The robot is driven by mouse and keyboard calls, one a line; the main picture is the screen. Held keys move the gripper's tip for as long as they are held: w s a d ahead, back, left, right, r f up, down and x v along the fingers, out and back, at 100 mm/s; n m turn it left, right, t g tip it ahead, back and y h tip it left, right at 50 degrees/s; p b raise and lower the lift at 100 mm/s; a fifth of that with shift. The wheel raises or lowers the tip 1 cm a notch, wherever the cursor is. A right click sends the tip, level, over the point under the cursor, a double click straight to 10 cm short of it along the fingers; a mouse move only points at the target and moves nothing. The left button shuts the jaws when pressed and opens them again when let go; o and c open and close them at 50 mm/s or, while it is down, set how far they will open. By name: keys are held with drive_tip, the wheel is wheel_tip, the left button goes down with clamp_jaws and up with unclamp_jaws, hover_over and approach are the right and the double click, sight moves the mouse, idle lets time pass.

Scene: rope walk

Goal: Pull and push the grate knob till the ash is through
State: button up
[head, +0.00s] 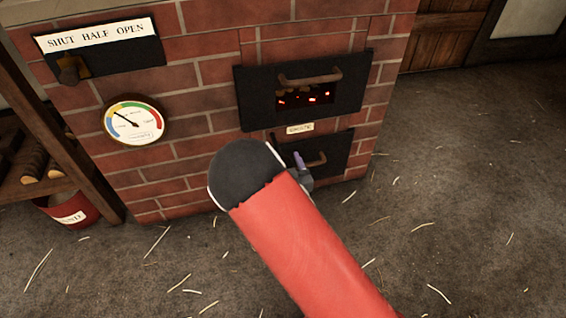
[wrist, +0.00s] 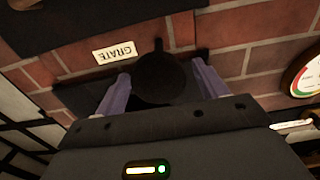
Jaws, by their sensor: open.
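The grate knob (wrist: 160,80) is a dark round shape in the wrist view, with a short stem behind it, close to the brick. My gripper (wrist: 161,71) is open, its two purple fingers on either side of the knob. A gap shows on the right; on the left I cannot tell if it touches. The white GRATE label (wrist: 115,52) is beside it, and also shows in the head view (head: 300,128). There my red arm hides the knob and most of my gripper (head: 299,163). The ash itself is not visible; embers glow in the fire door window (head: 305,97).
The brick furnace (head: 210,100) has a lower dark door (head: 335,148) with a handle. A damper knob (head: 68,70) sits under SHUT. A red bucket (head: 70,212) and wooden shelf stand left. Straw-littered floor (head: 470,180) is free at right.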

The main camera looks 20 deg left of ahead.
drive_tip(key=v, duration=0.7)
drive_tip(key=shift+s+d, duration=0.2)
drive_tip(key=shift+s, duration=0.15)
